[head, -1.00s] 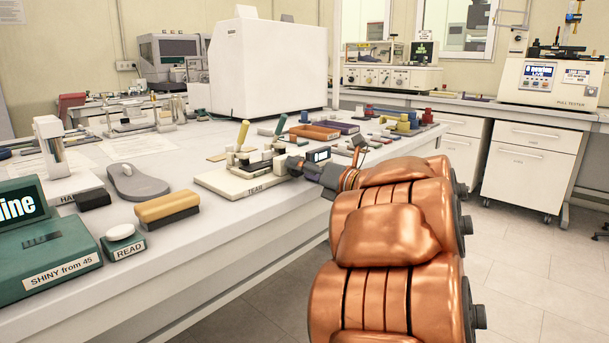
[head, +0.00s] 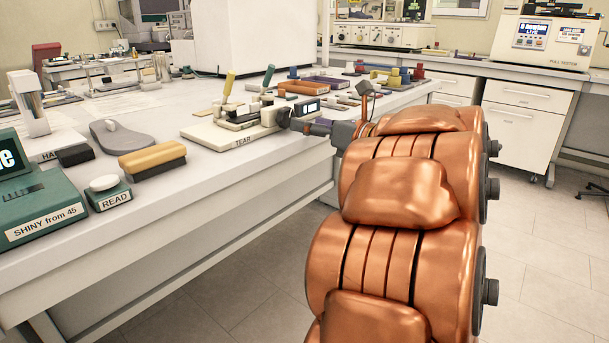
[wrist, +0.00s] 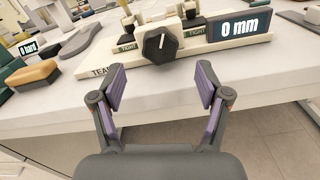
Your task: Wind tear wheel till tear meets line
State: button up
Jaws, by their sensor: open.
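The tear tester (head: 222,133), a cream base labelled TEAR, sits near the front edge of the white table. In the wrist view its dark wheel (wrist: 160,44), with a white pointer mark, faces me on the front of the base (wrist: 110,66). A display (wrist: 240,26) to its right reads 0 mm. Clamps marked TIGHT stand on both sides behind the wheel. My gripper (wrist: 160,88) is open and empty, its two fingers spread just short of the wheel, one to each side in the picture. The tear and the line are not discernible.
A tan-topped brush block (head: 152,161), a READ button box (head: 107,193) and a grey shoe sole (head: 117,138) lie left of the tester. Coloured trays (head: 303,88) stand behind it.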

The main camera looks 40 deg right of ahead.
jog(key=s+d+r+m+g+h+p, duration=0.1)
jog(key=d+r+m+g+h+p, duration=0.15)
jog(key=r+m+h+p, duration=0.65)
jog(key=d+r+m+g+h+p, duration=0.1)
jog(key=d+r+m+h+p, duration=0.35)
jog(key=m, duration=0.75)
jog(key=s+a+f+m+g+y+p, duration=0.4)
jog(key=s+a+m+g+p, duration=0.3)
jog(key=s+a, duration=0.5)
jog(key=s+a+f+m+g+y+p, duration=0.4)
jog(key=s+a+p, duration=0.7)
jog(key=a, duration=0.4)
jog(key=s+f+m+g, duration=0.1)
jog(key=m+g, duration=0.1)
jog(key=m, duration=0.1)
jog(key=shift+a+f+m+g, duration=0.25)
jog(key=shift+a+m+g, duration=0.05)
jog(key=shift+a+g, duration=0.05)
